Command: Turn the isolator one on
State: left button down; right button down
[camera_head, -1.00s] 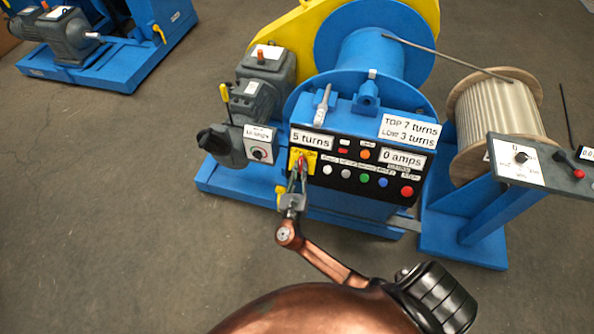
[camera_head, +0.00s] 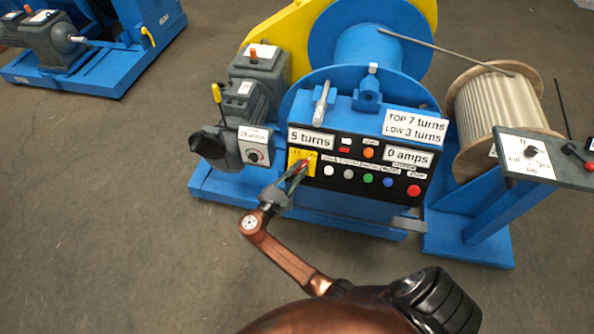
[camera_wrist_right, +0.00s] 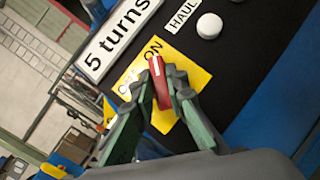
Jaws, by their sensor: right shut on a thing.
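The isolator is a red handle (camera_wrist_right: 159,80) on a yellow plate (camera_wrist_right: 188,72) marked with "ON" at one corner. The plate also shows in the head view (camera_head: 293,156), at the left end of the black control panel (camera_head: 336,184). My right gripper (camera_wrist_right: 158,88) is shut on the red handle, with a finger on each side of it. In the wrist view the handle's white-marked end lies close to the word "ON". In the head view my right gripper (camera_head: 300,172) covers most of the handle. My left gripper is not in view.
The panel has a white button (camera_head: 328,170), a red button (camera_head: 414,191) and several others right of the plate. A blue winch drum (camera_head: 365,55) stands behind. A rope reel (camera_head: 500,110) and a second panel (camera_head: 527,158) stand at right.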

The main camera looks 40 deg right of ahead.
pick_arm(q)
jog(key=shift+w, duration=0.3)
pick_arm(e)
jog(key=shift+d+m+g, duration=0.1)
jog(key=shift+m+g, duration=0.3)
jog(key=shift+m, duration=0.4)
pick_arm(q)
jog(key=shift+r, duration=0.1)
pick_arm(e)
jog(key=c, duration=1.9)
grip_release()
jog(key=shift+c, duration=0.2)
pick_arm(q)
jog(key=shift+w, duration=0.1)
pick_arm(e)
jog(key=v, duration=0.7)
jog(key=shift+a, duration=0.3)
